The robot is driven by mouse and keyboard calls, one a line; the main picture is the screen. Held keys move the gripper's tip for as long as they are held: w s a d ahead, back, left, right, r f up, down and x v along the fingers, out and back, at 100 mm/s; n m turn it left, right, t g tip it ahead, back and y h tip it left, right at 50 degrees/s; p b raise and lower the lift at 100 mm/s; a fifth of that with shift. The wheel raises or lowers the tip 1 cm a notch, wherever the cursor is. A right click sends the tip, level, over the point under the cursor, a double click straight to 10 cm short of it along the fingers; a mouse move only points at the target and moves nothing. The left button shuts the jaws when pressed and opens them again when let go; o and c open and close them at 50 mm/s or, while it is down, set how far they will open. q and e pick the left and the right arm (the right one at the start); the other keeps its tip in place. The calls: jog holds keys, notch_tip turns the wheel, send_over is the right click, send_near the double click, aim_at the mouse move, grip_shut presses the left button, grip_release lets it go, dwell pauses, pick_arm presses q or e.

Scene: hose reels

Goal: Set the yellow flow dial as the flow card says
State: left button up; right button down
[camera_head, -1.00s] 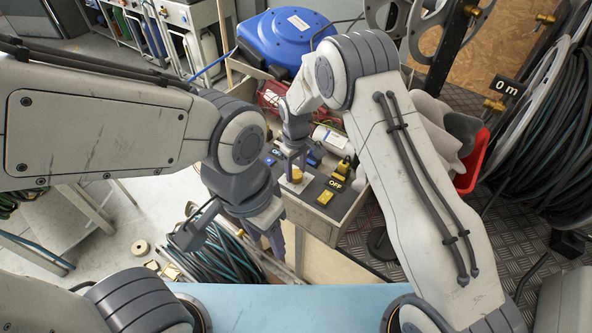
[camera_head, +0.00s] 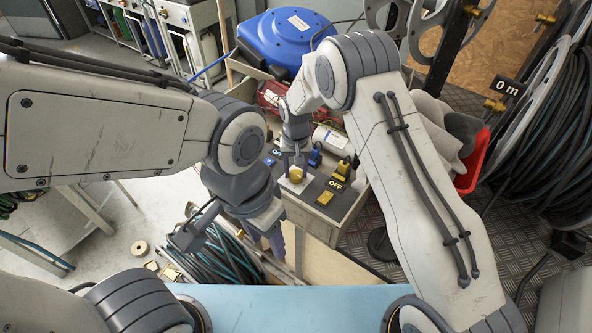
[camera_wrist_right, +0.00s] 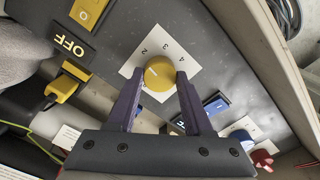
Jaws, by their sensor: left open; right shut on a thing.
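The yellow flow dial (camera_head: 296,174) sits on a white plate with small figures on the grey control panel. In the right wrist view the dial (camera_wrist_right: 160,72) stands between the two fingers of my right gripper (camera_wrist_right: 160,88), which is shut on it. A short pale mark on the dial points to the picture's upper left, roughly toward the 2; the exact setting is hard to tell. In the head view my right gripper (camera_head: 294,164) reaches down onto the dial. My left gripper (camera_head: 234,240) is open and empty, in front of the panel. I cannot make out a flow card.
A yellow switch (camera_wrist_right: 90,12) with an OFF label (camera_wrist_right: 68,45) and a yellow plug (camera_wrist_right: 65,86) are beside the dial. A blue dial (camera_wrist_right: 238,138) lies further along the panel. A blue reel (camera_head: 287,38) stands behind; a coiled hose (camera_head: 215,258) lies below my left gripper.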

aim_at(296, 173)
jog(key=shift+w+r, duration=0.1)
jog(key=shift+w, duration=0.05)
dwell(0.3)
jog(key=shift+c, duration=1.5)
grip_release()
notch_tip(296, 173, up, 10)
jog(key=b, duration=0.1)
jog(key=shift+r, duration=0.2)
